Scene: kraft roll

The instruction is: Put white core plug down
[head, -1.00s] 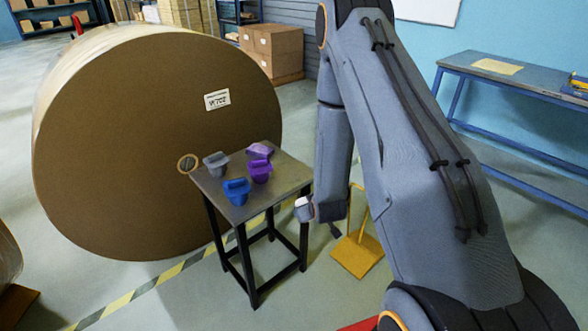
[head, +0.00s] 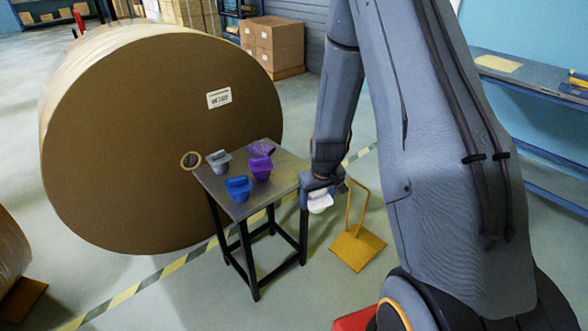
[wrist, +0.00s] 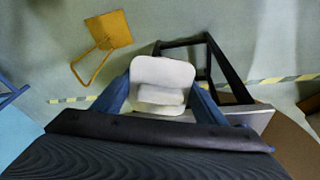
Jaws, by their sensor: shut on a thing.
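The white core plug (wrist: 162,74) is held between the two blue fingers of my gripper (wrist: 160,97) in the wrist view. In the head view the plug (head: 320,203) shows below my gripper (head: 322,188), beside the right edge of the small metal-topped table (head: 238,207). The gripper is shut on it. A grey plug (head: 219,162), a blue plug (head: 239,188), a purple plug (head: 260,168) and a flatter purple piece (head: 262,149) are on the table.
A huge kraft roll (head: 150,150) with a core hole (head: 191,161) stands just behind the table. A yellow stand (head: 357,246) is on the floor to the right. A blue workbench (head: 530,82) is at the far right. The table's front right top is bare.

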